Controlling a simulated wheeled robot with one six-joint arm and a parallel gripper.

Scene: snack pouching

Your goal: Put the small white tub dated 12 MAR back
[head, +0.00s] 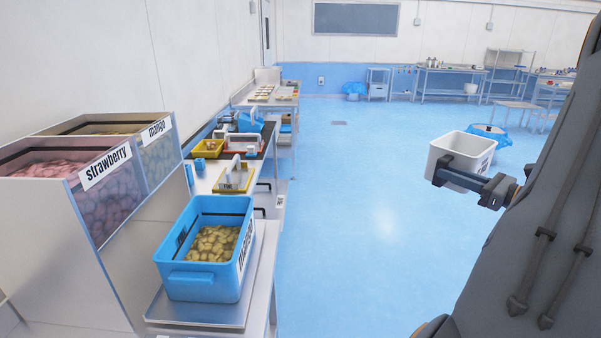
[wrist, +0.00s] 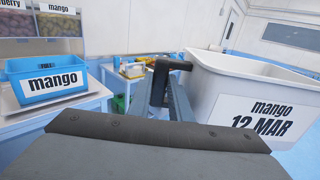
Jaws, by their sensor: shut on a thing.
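The small white tub (head: 464,148) is held up in the air over the open blue floor, on the right of the head view. In the wrist view the tub (wrist: 220,80) fills the right side, with a label reading mango, 12 MAR. My gripper (head: 440,178) is shut on the tub at its near side. In the wrist view my gripper (wrist: 166,85) reaches to the tub's left edge. The tub looks roughly upright.
A blue mango crate (head: 203,285) with yellowish pieces stands on a metal-topped bench at left. Bins marked strawberry (head: 105,166) and mango (head: 156,131) stand beside it. A counter with a yellow tray (head: 208,147) runs behind. The middle floor (head: 370,220) is clear.

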